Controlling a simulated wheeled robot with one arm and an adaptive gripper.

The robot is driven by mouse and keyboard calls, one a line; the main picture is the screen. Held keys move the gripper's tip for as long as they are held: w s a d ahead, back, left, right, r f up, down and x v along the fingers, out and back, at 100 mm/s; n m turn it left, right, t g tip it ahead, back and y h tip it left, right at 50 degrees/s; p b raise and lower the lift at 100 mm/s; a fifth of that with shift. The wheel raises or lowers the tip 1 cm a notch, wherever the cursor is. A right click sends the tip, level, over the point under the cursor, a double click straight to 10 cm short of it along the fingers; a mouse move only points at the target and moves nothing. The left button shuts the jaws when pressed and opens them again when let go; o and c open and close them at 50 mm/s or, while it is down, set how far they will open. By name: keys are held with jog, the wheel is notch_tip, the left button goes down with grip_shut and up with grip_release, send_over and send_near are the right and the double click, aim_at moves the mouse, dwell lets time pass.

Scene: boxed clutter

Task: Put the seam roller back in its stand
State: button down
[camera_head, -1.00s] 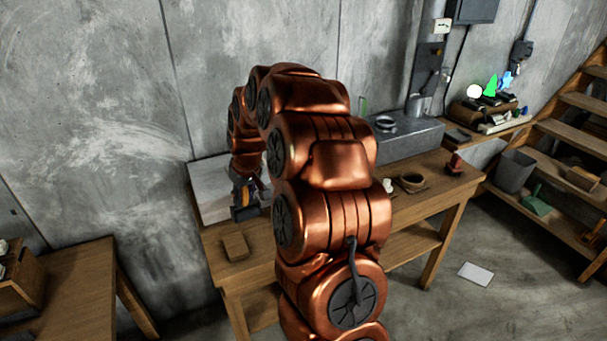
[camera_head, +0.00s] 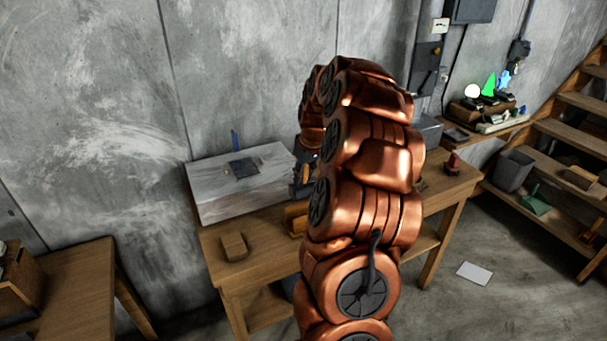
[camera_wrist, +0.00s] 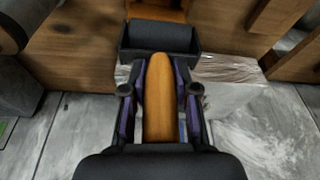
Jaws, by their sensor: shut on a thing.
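My gripper (camera_wrist: 160,100) is shut on the orange-brown, round-ended handle of the seam roller (camera_wrist: 160,105) in the wrist view. A dark, trough-shaped part (camera_wrist: 158,38) lies just past the handle's end, with another orange-brown piece (camera_wrist: 158,10) beyond it. I cannot tell whether these belong to the roller. In the head view my gripper (camera_head: 304,178) is right of the pale block, partly hidden by my arm. A dark plate with a blue upright (camera_head: 242,168) sits on that block. I cannot tell whether it is the stand.
The pale block (camera_head: 215,205) stands at the left end of the wooden bench (camera_head: 270,262). A small wooden block (camera_head: 234,246) and an orange-brown piece (camera_head: 296,220) are near the front. A red object (camera_head: 453,163) is at the right. My arm hides the bench's middle.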

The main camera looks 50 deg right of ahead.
aim_at(304, 182)
jog(key=shift+f+b, duration=0.1)
jog(key=shift+b, duration=0.45)
jog(key=shift+f+b, duration=1.1)
jog(key=shift+f, duration=0.7)
jog(key=shift+f+b, duration=2.65)
jog(key=shift+f, duration=0.75)
dwell(1.0)
dwell(0.3)
jog(key=c, duration=0.8)
grip_release()
